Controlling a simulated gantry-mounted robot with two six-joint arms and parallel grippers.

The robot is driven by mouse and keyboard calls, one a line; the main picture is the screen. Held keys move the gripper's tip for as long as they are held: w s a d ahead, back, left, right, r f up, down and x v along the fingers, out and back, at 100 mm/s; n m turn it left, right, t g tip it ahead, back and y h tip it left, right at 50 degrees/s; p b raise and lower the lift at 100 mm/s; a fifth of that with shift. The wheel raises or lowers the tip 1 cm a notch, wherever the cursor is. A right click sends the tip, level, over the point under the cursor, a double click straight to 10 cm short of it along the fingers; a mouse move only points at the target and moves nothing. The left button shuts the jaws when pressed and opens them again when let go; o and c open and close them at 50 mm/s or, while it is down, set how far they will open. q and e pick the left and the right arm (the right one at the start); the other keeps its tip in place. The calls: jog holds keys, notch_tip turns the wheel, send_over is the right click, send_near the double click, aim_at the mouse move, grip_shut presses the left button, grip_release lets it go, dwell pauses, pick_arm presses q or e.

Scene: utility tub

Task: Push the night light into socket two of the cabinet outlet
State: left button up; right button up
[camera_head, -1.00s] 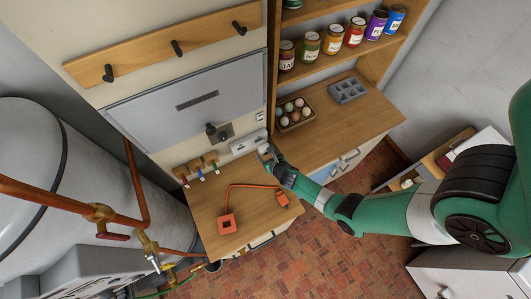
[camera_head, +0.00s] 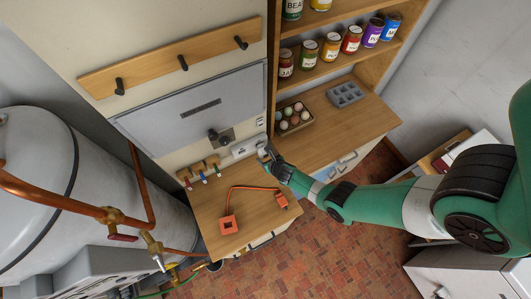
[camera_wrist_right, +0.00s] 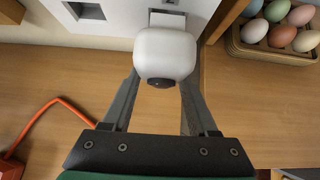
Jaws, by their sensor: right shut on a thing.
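The night light (camera_wrist_right: 166,54) is a white rounded block with a dark round spot on its near end. My right gripper (camera_wrist_right: 163,82) is shut on it, one finger on each side. The night light is in front of the white outlet (camera_wrist_right: 122,18), at its right part; it also shows small in the head view at the outlet's right end. The outlet (camera_head: 243,148) is on the wall at the back of the wooden counter. A dark square socket (camera_wrist_right: 86,11) is open to the left. The night light hides the socket behind it, so I cannot tell how far its plug is in. My left gripper is out of view.
An egg carton (camera_head: 293,118) and a grey tray (camera_head: 345,94) are on the right counter. An orange box (camera_head: 228,225) with a cord lies on the counter in front. Coloured-tag hooks (camera_head: 203,172) are left of the outlet. Jars stand on the shelf above.

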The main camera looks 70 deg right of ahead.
aim_at(266, 156)
jog(key=shift+r+g+p, duration=0.1)
jog(key=shift+g+p, duration=0.2)
jog(key=shift+p, duration=0.3)
jog(key=shift+f+b, duration=0.6)
jog(key=shift+f, duration=0.1)
jog(key=shift+w+d+b, duration=0.4)
jog(key=shift+w+d, duration=0.35)
jog(key=shift+w, duration=0.05)
dwell(1.4)
jog(key=o, duration=1.4)
jog(key=shift+r, duration=0.1)
jog(key=p+v, duration=0.7)
jog(key=shift+w+d+r, duration=0.15)
jog(key=shift+d+r, duration=0.05)
jog(key=shift+d, duration=0.05)
jog(key=shift+s+a, duration=0.2)
jog(key=shift+v, duration=2.05)
